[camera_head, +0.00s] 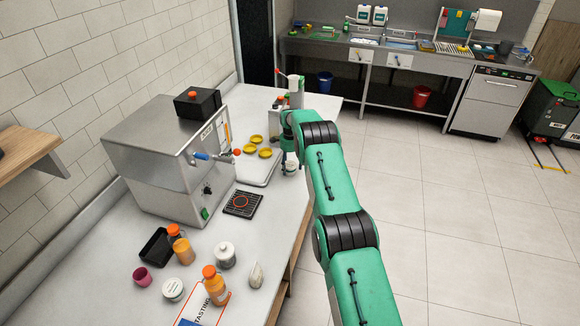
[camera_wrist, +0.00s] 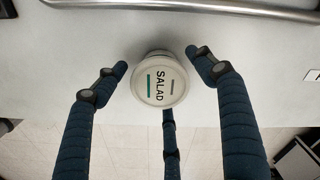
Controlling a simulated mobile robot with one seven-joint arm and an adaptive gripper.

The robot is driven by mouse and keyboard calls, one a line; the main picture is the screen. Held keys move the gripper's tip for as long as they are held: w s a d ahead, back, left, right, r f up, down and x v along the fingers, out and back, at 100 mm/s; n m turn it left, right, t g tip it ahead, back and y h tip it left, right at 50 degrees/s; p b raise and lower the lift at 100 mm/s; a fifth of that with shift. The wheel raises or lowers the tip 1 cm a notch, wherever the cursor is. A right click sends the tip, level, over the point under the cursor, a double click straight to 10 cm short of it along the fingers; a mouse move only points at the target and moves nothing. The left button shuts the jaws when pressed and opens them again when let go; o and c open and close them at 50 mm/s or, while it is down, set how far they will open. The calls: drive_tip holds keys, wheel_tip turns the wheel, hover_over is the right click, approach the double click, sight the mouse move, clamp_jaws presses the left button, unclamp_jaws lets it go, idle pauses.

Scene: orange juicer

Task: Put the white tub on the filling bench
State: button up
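A white tub (camera_wrist: 158,85) with a round lid marked "SALAD" sits upright on a pale bench top near its front edge in the wrist view. In the head view the tub (camera_head: 291,167) is partly hidden beneath my gripper (camera_head: 287,148), at the right edge of the long white bench (camera_head: 262,212). In the wrist view my gripper (camera_wrist: 157,62) is open, with dark fingers spread on the left and right of the tub and a third below it. Gaps show beside the left and right fingers. No label tells me which surface is the filling bench.
A sink counter (camera_head: 400,60) lies across open floor.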

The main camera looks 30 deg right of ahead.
sight(290, 164)
drive_tip(key=shift+r, duration=0.15)
wheel_tip(290, 164, up, 12)
idle(1.0)
drive_tip(key=shift+r, duration=0.15)
idle(0.3)
